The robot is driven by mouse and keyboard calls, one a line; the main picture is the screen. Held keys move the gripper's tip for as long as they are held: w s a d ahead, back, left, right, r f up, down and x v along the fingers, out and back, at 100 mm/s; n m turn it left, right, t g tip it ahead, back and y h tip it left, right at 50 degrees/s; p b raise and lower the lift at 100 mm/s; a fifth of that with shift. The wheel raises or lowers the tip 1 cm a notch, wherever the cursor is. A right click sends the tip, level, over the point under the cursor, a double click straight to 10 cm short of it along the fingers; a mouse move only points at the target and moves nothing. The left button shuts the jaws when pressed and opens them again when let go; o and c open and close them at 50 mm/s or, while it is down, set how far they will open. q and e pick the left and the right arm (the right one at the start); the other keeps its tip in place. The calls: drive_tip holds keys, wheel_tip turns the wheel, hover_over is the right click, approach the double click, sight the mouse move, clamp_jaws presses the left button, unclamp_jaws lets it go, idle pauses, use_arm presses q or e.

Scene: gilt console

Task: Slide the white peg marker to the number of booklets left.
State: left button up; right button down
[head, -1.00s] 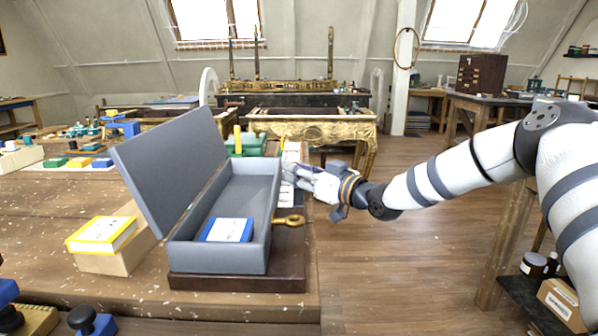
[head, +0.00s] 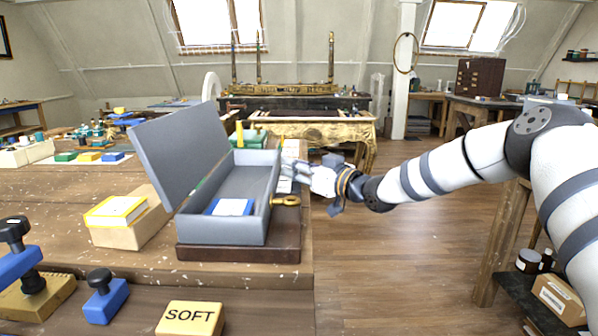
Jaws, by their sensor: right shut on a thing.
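My right gripper (head: 298,172) is just beyond the right wall of an open grey box (head: 190,228), low beside a pale upright strip (head: 289,150). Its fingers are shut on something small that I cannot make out. The white peg marker cannot be told apart here; fingers and box wall may hide it. One blue-edged booklet (head: 231,207) with a white top lies inside the box. A yellow-edged booklet (head: 114,211) lies on a tan block (head: 128,236) left of the box. My left gripper is out of view.
The box stands on a dark wooden base (head: 240,253) near the bench's right edge. A brass key (head: 286,201) sticks out of its right side.

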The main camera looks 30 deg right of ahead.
drive_tip(key=shift+s, duration=0.15)
drive_tip(key=c, duration=1.8)
unclamp_jaws()
drive_tip(key=shift+o, duration=0.2)
drive_tip(key=v, duration=1.1)
drive_tip(key=shift+s, duration=0.4)
